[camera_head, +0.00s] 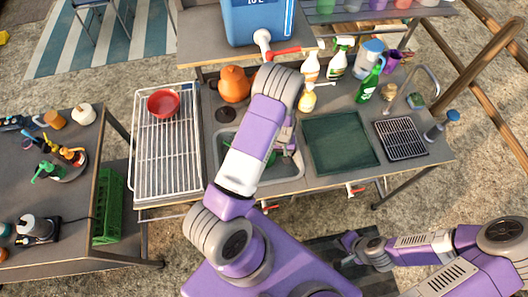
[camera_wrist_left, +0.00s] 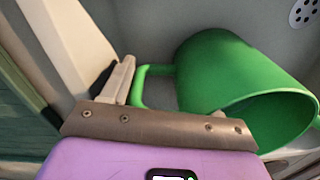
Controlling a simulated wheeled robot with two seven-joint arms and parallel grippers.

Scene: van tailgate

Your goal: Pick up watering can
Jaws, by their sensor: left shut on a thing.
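A green can-shaped vessel (camera_wrist_left: 222,75) lies tilted on its side in the grey sink basin in the left wrist view, its open mouth towards the lower right. No spout shows, so I cannot tell if it is the watering can. Its loop handle is at the fingers of my left gripper (camera_wrist_left: 124,78), which is shut on it. In the head view only a bit of the green vessel (camera_head: 271,158) shows; my left arm hides most of it. My right gripper (camera_head: 352,248) is low in the head view, empty and apart from the counter, its fingers seemingly apart.
The sink (camera_head: 290,172) is bounded by a wire rack (camera_head: 170,150) with a red bowl (camera_head: 163,103), and a dark green board (camera_head: 341,141). An orange pot (camera_head: 235,85), several bottles and a tap (camera_head: 425,72) stand behind. A blue water container (camera_head: 255,20) overhangs the back.

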